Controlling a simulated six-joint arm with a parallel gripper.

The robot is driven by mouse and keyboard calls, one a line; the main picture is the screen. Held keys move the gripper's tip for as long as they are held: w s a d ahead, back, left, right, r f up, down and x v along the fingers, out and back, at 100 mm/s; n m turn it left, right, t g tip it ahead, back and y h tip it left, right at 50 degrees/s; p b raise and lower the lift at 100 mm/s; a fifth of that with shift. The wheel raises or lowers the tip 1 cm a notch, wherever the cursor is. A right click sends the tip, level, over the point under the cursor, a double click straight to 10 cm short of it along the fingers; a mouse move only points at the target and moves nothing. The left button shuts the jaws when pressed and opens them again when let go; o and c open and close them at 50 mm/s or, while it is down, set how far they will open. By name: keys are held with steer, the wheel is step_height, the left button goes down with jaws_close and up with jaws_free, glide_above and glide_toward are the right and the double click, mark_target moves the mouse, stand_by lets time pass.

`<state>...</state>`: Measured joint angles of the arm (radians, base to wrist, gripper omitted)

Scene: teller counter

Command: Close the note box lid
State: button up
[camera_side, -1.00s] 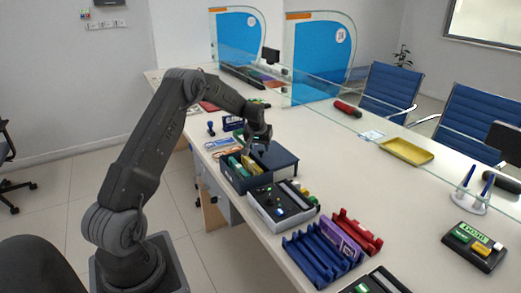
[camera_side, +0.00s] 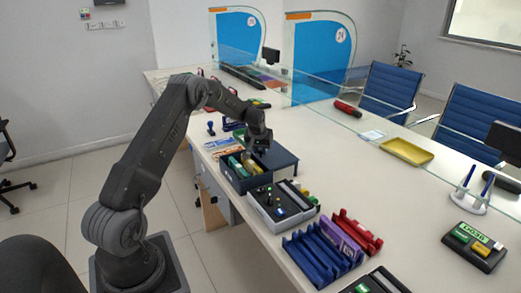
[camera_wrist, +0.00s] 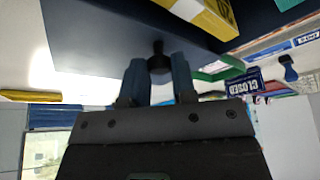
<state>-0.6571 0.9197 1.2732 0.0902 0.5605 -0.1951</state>
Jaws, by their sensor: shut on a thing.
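The note box (camera_side: 238,184) is a dark navy box on the counter in the side view, with green and yellow note bundles in it. Its navy lid (camera_side: 284,158) stands open, folded out on the right side of the box. The lid also fills the upper left of the wrist view (camera_wrist: 95,45). My gripper (camera_side: 260,152) is over the lid near the box. In the wrist view my gripper (camera_wrist: 158,75) has its two fingers on either side of a small dark knob (camera_wrist: 158,58) at the lid and is shut on it. The knob is hidden in the side view.
A grey tray (camera_side: 270,218) with dark compartments sits close in front of the box. Blue (camera_side: 315,255) and red (camera_side: 365,232) racks are nearer. A CLOSED sign (camera_wrist: 245,86) and stamp (camera_side: 211,128) lie behind. Counter to the right of the lid is clear.

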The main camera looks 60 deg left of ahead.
jaws_close()
steer(key=s, duration=1.2)
steer(key=shift+s, duration=0.35)
steer(key=shift+o, duration=2.2)
jaws_free()
steer(key=shift+s, duration=0.1)
steer(key=o, duration=0.4)
steer(key=v, duration=1.3)
steer(key=shift+r, duration=0.4)
steer(key=shift+d, duration=0.1)
